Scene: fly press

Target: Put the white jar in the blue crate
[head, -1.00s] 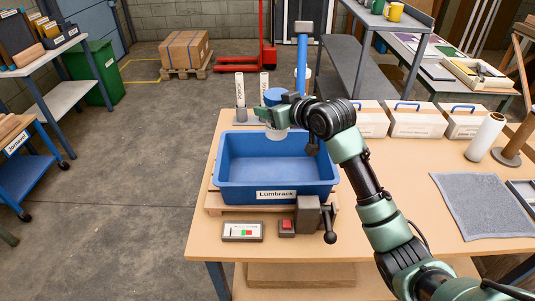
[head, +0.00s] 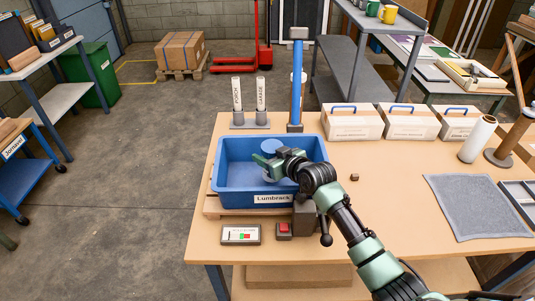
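The blue crate (head: 228,198), labelled Lumbrack, sits on a low wooden platform on the bench. A round blue lid (head: 272,146) shows inside the crate's outline, toward its back. It appears to top the white jar, whose body is mostly hidden by my gripper and wrist. My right gripper (head: 264,162) is low over the crate, at the near side of the lid. Its green fingers point left. Whether they still grip the jar is not clear. My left gripper is not in view.
A blue press column (head: 297,90) stands behind the crate beside two white tubes (head: 261,92) in a holder. A lever block (head: 306,216) and red button (head: 284,229) are in front. White boxes (head: 352,124) line the back; a grey mat (head: 478,206) lies right.

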